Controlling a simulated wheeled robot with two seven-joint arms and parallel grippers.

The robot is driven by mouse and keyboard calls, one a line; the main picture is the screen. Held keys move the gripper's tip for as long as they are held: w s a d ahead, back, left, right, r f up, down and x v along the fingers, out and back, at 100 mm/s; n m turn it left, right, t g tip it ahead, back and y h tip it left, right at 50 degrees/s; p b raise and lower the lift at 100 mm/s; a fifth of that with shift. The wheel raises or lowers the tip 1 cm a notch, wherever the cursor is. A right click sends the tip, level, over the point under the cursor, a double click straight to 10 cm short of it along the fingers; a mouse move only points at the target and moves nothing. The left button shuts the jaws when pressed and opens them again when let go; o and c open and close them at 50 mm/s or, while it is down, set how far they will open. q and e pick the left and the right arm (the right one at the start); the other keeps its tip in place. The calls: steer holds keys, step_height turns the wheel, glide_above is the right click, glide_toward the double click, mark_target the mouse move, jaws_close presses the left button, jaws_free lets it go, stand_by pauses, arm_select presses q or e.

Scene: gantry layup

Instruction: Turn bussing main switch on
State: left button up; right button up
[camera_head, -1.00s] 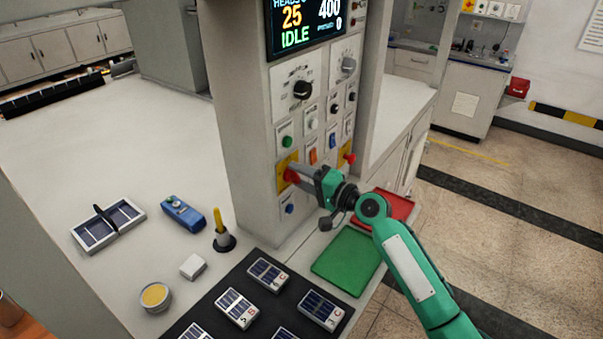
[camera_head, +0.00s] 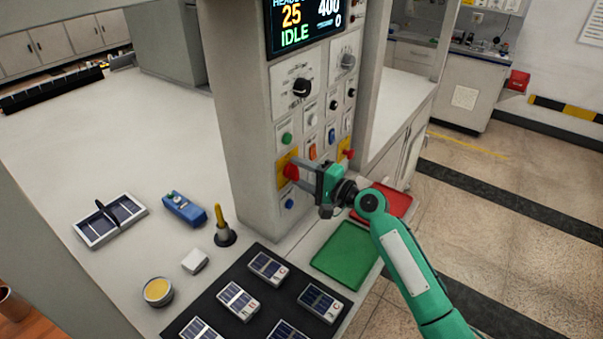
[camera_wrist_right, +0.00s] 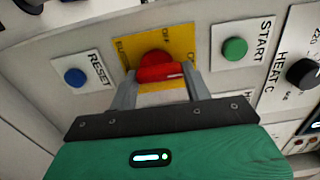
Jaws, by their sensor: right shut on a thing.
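The control panel (camera_head: 262,150) carries a red switch handle (camera_head: 290,172) on a yellow plate (camera_head: 281,182). I take this to be the bussing main switch; the plate's lettering is mostly hidden. In the right wrist view the red handle (camera_wrist_right: 160,70) sits between the two fingers, in front of the yellow plate (camera_wrist_right: 178,42). My right gripper (camera_head: 298,169) reaches in from the right and is shut on the handle. It also shows in the right wrist view (camera_wrist_right: 160,78). The handle's exact angle is hard to tell. My left gripper is not in view.
A blue RESET button (camera_wrist_right: 75,77) and a green START button (camera_wrist_right: 235,49) flank the yellow plate. A second red knob (camera_head: 347,154) is right of the gripper. Green (camera_head: 345,262) and red (camera_head: 396,204) trays lie under my right arm. The screen (camera_head: 302,22) reads IDLE.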

steer(key=o, duration=1)
steer(key=shift+s+d, duration=0.1)
steer(key=shift+d, duration=0.05)
steer(key=b+v, duration=0.5)
steer(key=v, duration=0.8)
steer(key=shift+s+d, duration=0.2)
steer(key=shift+d, duration=0.05)
steer(key=shift+f, duration=0.1)
